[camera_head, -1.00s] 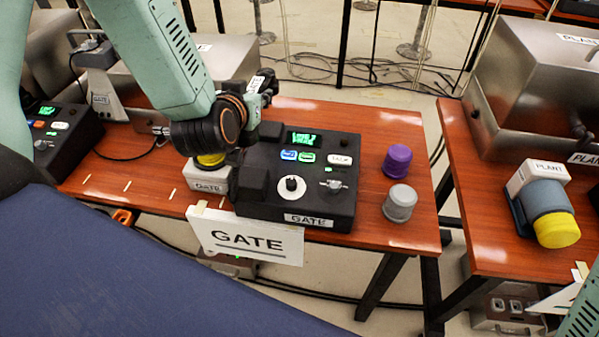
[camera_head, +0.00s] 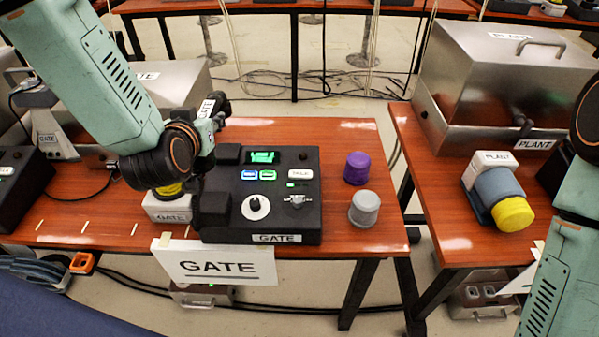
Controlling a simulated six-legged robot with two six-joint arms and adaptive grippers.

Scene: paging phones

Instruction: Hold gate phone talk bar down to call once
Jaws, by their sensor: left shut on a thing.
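The black gate phone console (camera_head: 280,215) sits on the middle table, with a lit green screen (camera_head: 263,157), a white TALK label (camera_head: 299,173), a white dial and a GATE plate at its front. My left gripper (camera_head: 212,118) is above the console's back left corner. It is shut on a dark handset-like piece with a white GATE tag (camera_head: 206,107), mostly hidden by the gripper and wrist. The piece is apart from the two black cradle blocks (camera_head: 211,206) on the console's left. No talk bar can be made out on it. My right gripper is out of view; only its arm shows at the right.
A GATE box with a yellow top (camera_head: 168,207) stands left of the console, partly under my wrist. Purple (camera_head: 357,167) and grey (camera_head: 364,208) knobs stand to the right. A GATE sign (camera_head: 219,263) hangs in front. PLANT equipment (camera_head: 495,185) fills the right table.

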